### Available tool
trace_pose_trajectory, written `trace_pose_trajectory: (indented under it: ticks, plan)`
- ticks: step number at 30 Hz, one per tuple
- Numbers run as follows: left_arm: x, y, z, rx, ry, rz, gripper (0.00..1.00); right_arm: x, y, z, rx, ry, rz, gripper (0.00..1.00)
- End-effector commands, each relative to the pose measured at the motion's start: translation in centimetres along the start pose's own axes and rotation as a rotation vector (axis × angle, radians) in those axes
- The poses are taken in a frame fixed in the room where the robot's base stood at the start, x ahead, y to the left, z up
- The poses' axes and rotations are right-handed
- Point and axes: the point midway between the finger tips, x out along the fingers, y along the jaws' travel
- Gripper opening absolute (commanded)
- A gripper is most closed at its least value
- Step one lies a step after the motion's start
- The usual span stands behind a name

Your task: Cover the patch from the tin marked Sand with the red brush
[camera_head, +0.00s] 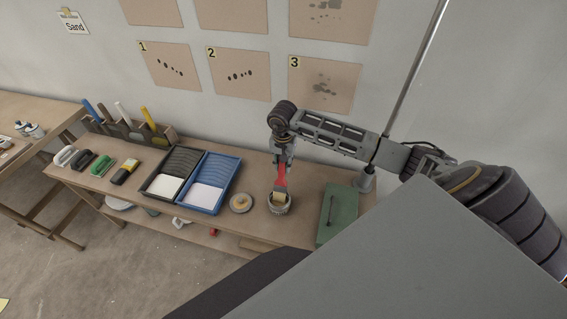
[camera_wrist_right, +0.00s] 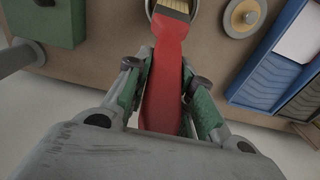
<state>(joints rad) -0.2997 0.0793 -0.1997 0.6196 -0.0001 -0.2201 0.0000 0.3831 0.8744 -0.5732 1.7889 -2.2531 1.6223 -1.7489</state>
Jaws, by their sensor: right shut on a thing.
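My right gripper (camera_head: 283,160) is shut on the red handle of the red brush (camera_head: 281,178), which points down. The brush's pale bristles are at the mouth of a small round tin (camera_head: 279,208) on the bench; I cannot tell how deep they reach. In the right wrist view the red handle (camera_wrist_right: 168,85) sits between the fingers (camera_wrist_right: 166,82), with the bristles (camera_wrist_right: 174,6) at the top edge. No marking on the tin is readable. Numbered tan panels with dark patches hang on the wall: panel 1 (camera_head: 185,84), panel 2 (camera_head: 264,90) and panel 3 (camera_head: 345,98). My left gripper is not in view.
A round lid (camera_head: 241,203) lies left of the tin. A blue tray (camera_head: 237,167), a black tray (camera_head: 200,161) and several hand tools stand further left. A green box (camera_head: 351,197) is right of the tin. A wall note (camera_head: 75,27) reads "Sand".

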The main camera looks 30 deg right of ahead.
Motion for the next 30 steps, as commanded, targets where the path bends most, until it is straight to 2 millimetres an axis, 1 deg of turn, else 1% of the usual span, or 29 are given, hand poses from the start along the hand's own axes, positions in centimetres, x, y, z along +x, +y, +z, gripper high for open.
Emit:
trace_pose_trajectory:
  ticks: [30]
  plan:
    - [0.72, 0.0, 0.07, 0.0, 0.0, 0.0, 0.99, 0.76, 0.0, 0.03, 0.0, 0.0, 0.0, 0.0]
